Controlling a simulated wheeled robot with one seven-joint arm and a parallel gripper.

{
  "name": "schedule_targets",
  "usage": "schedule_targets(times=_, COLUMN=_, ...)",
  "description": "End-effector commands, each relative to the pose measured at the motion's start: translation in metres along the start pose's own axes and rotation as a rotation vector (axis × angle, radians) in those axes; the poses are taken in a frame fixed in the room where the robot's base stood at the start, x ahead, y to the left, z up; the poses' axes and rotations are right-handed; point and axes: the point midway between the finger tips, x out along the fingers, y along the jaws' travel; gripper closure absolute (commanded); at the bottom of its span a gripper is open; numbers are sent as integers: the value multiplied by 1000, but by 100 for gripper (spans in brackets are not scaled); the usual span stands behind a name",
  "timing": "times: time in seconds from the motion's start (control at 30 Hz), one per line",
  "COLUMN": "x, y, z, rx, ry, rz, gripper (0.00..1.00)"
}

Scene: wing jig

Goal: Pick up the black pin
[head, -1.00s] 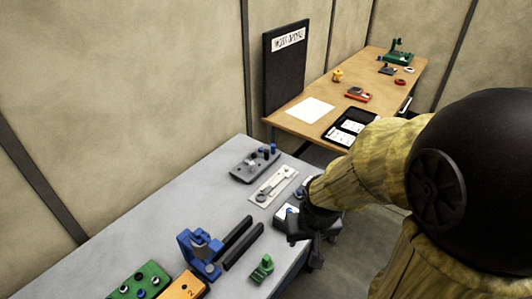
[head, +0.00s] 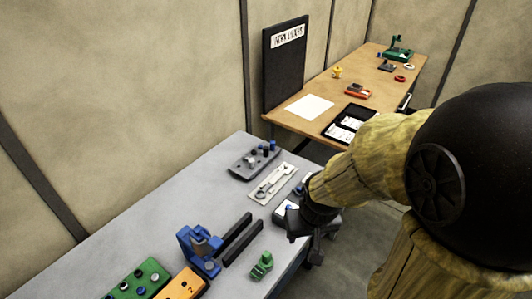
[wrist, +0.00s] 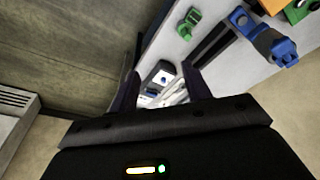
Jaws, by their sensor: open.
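A grey block (head: 243,170) at the far end of the grey table holds several small upright pins, some blue and some dark. One dark pin (head: 266,146) looks black, but the pins are too small to tell apart surely. My gripper (head: 305,246) is at the table's right edge, nearer than the block and apart from it. In the wrist view my gripper (wrist: 163,76) is open, with nothing held between its two dark fingers. The grey block and its pins cannot be made out in the wrist view.
A white block with a blue top (wrist: 158,78) and a pale plate with a tool (head: 271,184) lie near my gripper. A blue clamp (head: 190,245), black bars (head: 238,240) and a green part (head: 261,265) stand nearer. A wooden table (head: 385,80) is beyond.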

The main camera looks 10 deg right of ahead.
Motion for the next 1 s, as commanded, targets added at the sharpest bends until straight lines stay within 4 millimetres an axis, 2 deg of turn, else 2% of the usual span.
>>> schedule_targets(times=0.27, x=0, y=0, z=0, rx=0, ry=0, rz=0, gripper=52)
schedule_targets(times=0.53, x=27, y=0, z=7, rx=0, ry=0, rz=0, gripper=52)
schedule_targets(times=0.77, x=25, y=0, z=6, rx=0, ry=0, rz=0, gripper=52)
schedule_targets(times=0.87, x=25, y=0, z=6, rx=0, ry=0, rz=0, gripper=64)
schedule_targets(times=1.0, x=25, y=0, z=6, rx=0, ry=0, rz=0, gripper=64)
